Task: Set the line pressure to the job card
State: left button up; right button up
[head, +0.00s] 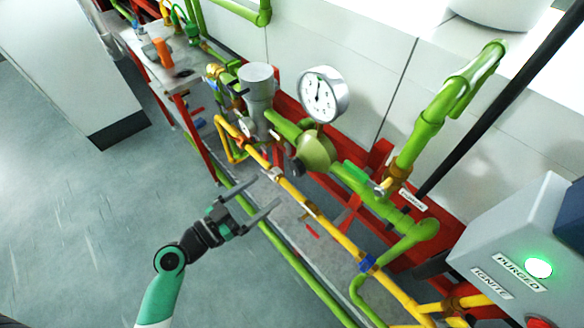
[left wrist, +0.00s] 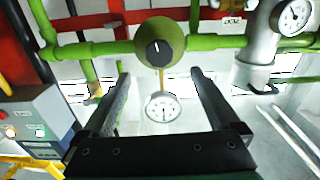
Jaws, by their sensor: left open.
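A round white pressure gauge (head: 323,95) stands above a green dome-shaped regulator (head: 316,150) on the green pipe. Its dial also shows in the left wrist view (left wrist: 161,107), but the reading is too small to tell. In that view the regulator (left wrist: 176,32) carries a black knob (left wrist: 158,48) with a white mark pointing roughly up in the picture. My left gripper (head: 266,188) is open and empty, in front of and below the regulator, apart from it. The knob lies beyond the gap between its fingers (left wrist: 160,78). I cannot identify a job card. My right gripper is not in view.
A yellow pipe (head: 330,230) runs between my left gripper and the regulator. A grey control box (head: 510,245) with a lit green lamp labelled PURGED is at right. A second gauge (left wrist: 293,15) shows in the left wrist view. The floor (head: 90,230) at left is clear.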

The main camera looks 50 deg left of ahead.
aim_at(293, 169)
pick_arm(q)
jog(key=w+p, duration=0.1)
jog(key=w, duration=0.9)
jog(key=shift+w, duration=0.25)
jog(key=c, duration=1.4)
jog(key=shift+n, duration=0.3)
jog(key=n, duration=0.3)
jog(key=shift+n+p, duration=0.45)
jog(key=shift+n, duration=1.45)
